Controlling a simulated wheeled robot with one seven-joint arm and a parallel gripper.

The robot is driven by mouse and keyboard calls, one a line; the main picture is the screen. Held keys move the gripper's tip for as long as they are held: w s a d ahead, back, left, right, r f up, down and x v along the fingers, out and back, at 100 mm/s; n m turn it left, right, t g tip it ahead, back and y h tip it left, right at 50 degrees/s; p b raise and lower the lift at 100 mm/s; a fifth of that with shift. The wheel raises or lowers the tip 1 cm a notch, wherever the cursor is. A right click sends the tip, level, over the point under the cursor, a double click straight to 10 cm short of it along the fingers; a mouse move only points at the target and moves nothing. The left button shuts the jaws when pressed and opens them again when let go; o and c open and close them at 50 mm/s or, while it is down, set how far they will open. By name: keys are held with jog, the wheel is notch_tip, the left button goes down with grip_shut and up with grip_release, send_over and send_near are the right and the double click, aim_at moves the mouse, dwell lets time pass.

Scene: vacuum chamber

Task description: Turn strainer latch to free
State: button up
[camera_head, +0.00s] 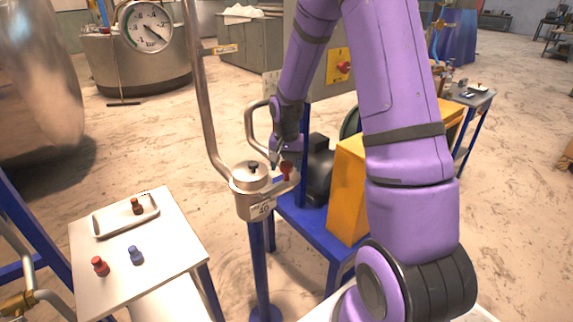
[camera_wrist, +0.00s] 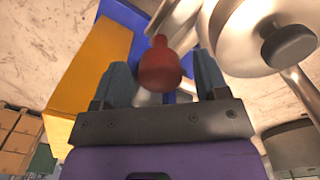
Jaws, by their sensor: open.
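The strainer (camera_head: 248,200) is a round silver pot on a blue post, with a lid and a dark knob (camera_head: 253,166) on top. A red latch knob (camera_head: 287,172) stands on the strainer's right side. In the wrist view the red knob (camera_wrist: 159,66) lies between the two blue-grey fingers, with a visible gap on each side. My gripper (camera_head: 277,158) points down at the red knob and is open. The dark lid knob also shows in the wrist view (camera_wrist: 288,44), to the right. The latch's lower part is partly hidden by the red knob.
A bent metal pipe (camera_head: 203,95) rises just left of the strainer. A yellow box (camera_head: 347,190) and a dark motor stand on a blue frame to the right. A side table (camera_head: 180,235) at left holds a tray (camera_head: 100,231), a red knob (camera_head: 100,266) and a blue knob (camera_head: 136,255).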

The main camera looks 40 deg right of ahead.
jog(key=shift+f, duration=0.1)
grip_shut()
jog(key=shift+n, duration=0.3)
jog(key=n, duration=0.3)
jog(key=shift+n, duration=0.4)
jog(key=n, duration=0.4)
jog(key=shift+n, duration=0.3)
jog(key=n, duration=0.4)
jog(key=shift+n, duration=2.4)
